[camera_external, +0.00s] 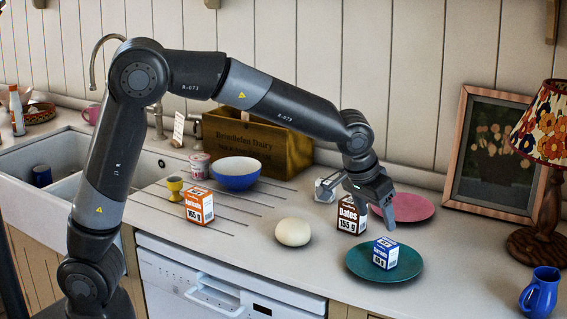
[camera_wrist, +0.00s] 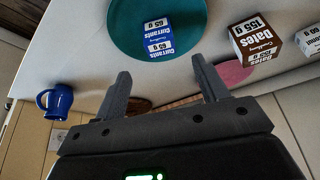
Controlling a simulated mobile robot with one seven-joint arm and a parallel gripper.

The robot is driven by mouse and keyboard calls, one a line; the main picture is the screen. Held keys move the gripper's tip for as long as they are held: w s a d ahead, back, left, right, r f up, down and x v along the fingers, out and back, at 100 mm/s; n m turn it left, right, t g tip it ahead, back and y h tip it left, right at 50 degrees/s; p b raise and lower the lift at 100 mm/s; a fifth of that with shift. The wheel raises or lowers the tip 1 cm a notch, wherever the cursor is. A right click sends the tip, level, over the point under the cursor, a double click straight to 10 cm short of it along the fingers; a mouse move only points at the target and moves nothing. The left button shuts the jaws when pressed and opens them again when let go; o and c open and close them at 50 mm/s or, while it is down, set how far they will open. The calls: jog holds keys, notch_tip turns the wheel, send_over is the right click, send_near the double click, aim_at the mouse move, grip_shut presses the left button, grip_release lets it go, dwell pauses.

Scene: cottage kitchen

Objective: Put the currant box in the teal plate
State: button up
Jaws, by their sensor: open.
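The currant box (camera_external: 385,252) is small, blue and white, with the word Currants readable in the wrist view (camera_wrist: 158,35). It stands on the teal plate (camera_external: 360,264), which lies flat on the counter. The plate also shows at the top of the wrist view (camera_wrist: 127,30). My gripper (camera_external: 378,212) is above the counter, just behind and above the currant box. Its fingers are apart and nothing is between them in the wrist view (camera_wrist: 162,82). The box is apart from both fingers.
A brown Dates box (camera_external: 350,216) stands behind the plate, close to my gripper. A pink plate (camera_external: 413,207) lies behind. A cream round object (camera_external: 293,232) is to the left, an orange box (camera_external: 199,206) farther left. A blue jug (camera_external: 540,293) stands at front right.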

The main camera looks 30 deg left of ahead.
jog(key=s+a+r+n, duration=0.15)
jog(key=a+r, duration=0.25)
jog(key=a, duration=0.9)
jog(key=s+a+r+n, duration=0.1)
jog(key=s+a+r, duration=0.15)
jog(key=a, duration=1.05)
jog(key=s+a+f+n+t+y, duration=0.1)
jog(key=s+a+n, duration=0.1)
jog(key=s+a, duration=1.2)
jog(key=shift+s+a+t+y, duration=0.15)
jog(key=shift+a+t+y, duration=0.2)
jog(key=shift+a, duration=0.35)
